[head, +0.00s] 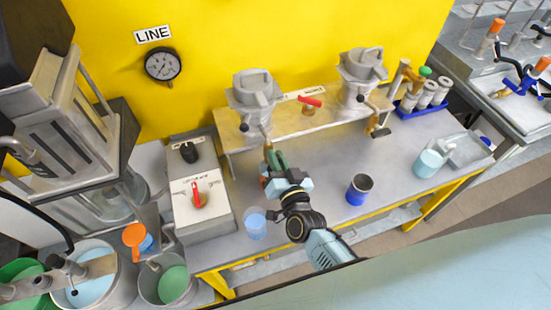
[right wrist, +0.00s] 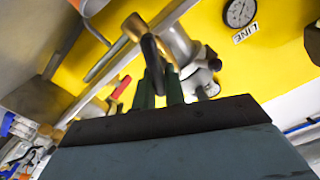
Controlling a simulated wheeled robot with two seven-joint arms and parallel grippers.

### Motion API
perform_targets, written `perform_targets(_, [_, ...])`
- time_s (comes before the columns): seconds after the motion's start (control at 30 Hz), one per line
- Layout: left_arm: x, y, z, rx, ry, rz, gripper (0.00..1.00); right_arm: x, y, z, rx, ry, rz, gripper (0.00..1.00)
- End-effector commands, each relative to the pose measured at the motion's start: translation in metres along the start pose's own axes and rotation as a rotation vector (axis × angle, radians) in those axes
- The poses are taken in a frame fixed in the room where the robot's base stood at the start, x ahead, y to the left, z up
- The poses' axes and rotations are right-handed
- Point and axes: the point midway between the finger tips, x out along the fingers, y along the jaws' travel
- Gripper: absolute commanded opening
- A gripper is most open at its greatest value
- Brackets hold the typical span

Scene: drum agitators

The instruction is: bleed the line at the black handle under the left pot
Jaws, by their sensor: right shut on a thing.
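The left pot (head: 252,100) is a grey metal vessel on a raised shelf against the yellow wall. A brass pipe (right wrist: 134,27) comes down under it. My right gripper (head: 274,158) is below this pot, with its green fingers pointing up at the pipe's end. In the right wrist view the black handle (right wrist: 150,46) stands between the green fingers, and the gripper is shut on it. The head view hides most of this handle behind the gripper. The gauge (head: 163,65) marked LINE hangs on the wall at the left. My left gripper is not in view.
A control box with a red switch (head: 198,195) and a black knob stands left of my right arm. A clear cup (head: 256,226) and a dark cup (head: 360,189) stand on the bench.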

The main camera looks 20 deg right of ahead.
Motion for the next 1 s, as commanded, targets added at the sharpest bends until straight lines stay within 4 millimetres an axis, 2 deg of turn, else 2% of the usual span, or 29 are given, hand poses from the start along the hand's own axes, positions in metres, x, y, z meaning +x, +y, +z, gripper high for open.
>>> perform_targets(1.0, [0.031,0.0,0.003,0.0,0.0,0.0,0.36,0.0,0.016,0.009,0.922,0.001,0.0,0.0])
